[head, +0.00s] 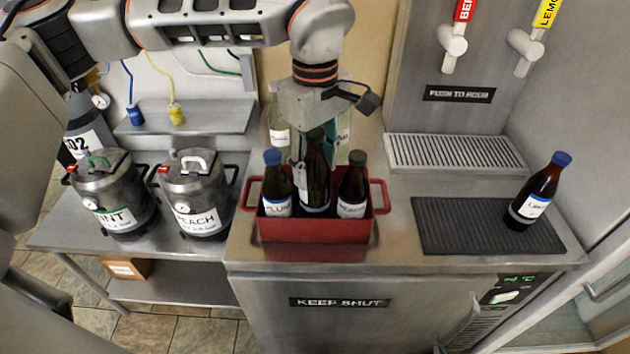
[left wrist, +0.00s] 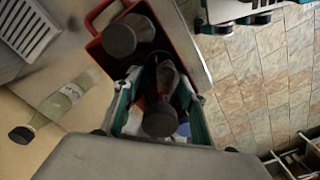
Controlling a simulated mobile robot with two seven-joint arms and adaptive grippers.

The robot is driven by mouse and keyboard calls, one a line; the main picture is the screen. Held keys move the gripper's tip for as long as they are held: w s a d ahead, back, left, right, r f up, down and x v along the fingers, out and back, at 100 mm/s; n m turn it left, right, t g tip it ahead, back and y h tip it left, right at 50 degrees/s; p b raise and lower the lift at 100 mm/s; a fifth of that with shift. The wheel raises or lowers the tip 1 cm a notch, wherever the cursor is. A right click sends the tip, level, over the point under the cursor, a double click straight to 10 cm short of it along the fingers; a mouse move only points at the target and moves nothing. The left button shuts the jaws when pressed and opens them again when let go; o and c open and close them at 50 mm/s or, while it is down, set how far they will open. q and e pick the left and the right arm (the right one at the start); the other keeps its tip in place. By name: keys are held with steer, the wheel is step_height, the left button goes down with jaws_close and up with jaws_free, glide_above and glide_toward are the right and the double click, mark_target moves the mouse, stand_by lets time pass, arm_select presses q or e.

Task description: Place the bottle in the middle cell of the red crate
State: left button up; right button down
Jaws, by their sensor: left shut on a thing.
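The red crate (head: 318,232) stands on the steel counter. A brown bottle with a blue cap (head: 276,185) is in its left cell and a dark-capped brown bottle (head: 353,187) in its right cell. My left gripper (head: 314,150) points down over the crate, shut on a brown bottle (head: 315,190) between those two. The held bottle is upright, its lower end behind the crate's front rim; I cannot tell whether it touches the crate floor. In the left wrist view its dark cap (left wrist: 160,122) shows between the teal fingers, with the crate (left wrist: 182,42) around it.
Clear bottles (head: 279,132) stand behind the crate. Another blue-capped brown bottle (head: 535,195) is on the black mat (head: 460,230) to the right. Two steel kegs (head: 112,195) (head: 196,195) stand left. A drip tray (head: 460,152) lies behind the mat.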

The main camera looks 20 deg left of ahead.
mark_target(315, 132)
arm_select(q)
steer(key=shift+f, duration=2.25)
steer(key=shift+f, duration=0.15)
steer(key=o, duration=1.6)
step_height(315, 132, up, 12)
steer(key=shift+r, duration=0.2)
